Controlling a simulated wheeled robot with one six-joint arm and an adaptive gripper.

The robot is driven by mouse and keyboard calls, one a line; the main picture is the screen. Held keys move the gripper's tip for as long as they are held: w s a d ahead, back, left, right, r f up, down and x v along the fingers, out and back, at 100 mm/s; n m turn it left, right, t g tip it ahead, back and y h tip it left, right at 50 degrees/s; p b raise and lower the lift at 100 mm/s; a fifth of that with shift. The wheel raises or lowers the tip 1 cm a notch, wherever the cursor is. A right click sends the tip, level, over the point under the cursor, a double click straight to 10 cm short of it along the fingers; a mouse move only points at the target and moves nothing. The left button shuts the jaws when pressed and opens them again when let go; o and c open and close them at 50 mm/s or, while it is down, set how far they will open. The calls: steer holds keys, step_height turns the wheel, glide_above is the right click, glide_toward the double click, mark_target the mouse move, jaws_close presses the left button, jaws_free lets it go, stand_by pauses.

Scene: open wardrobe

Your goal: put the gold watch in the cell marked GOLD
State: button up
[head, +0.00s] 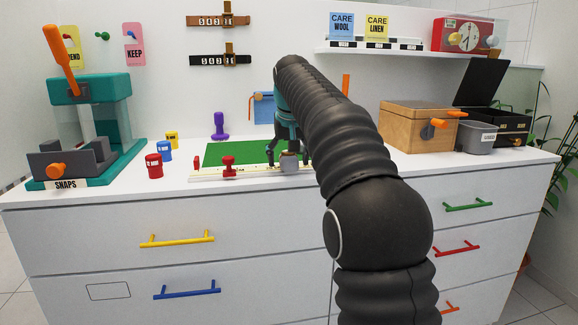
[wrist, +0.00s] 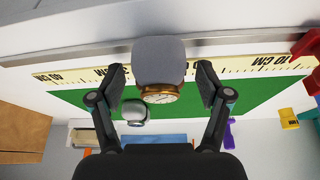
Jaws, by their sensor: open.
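The gold watch (wrist: 161,93) is wrapped on a grey cushion (wrist: 159,58) in the wrist view, with its pale dial showing. My gripper (wrist: 162,72) is open, with one finger on each side of the cushion. Small gaps show between the fingers and it. In the head view my gripper (head: 289,157) is low at the counter's ruler strip, around the grey cushion. A silver watch (wrist: 135,111) on another cushion is close by on the green mat. A black box (head: 490,128) with its lid up stands at the right; the cell marked GOLD cannot be made out.
A green mat (head: 225,154) and ruler strip (head: 205,174) lie under the gripper. A red clamp-like piece (head: 229,166) stands to the left. A shelf (head: 400,52) hangs above.

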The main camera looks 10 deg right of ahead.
steer(key=shift+w+f, duration=0.15)
steer(key=shift+f, duration=0.2)
steer(key=shift+r, duration=0.1)
steer(key=c, duration=1.4)
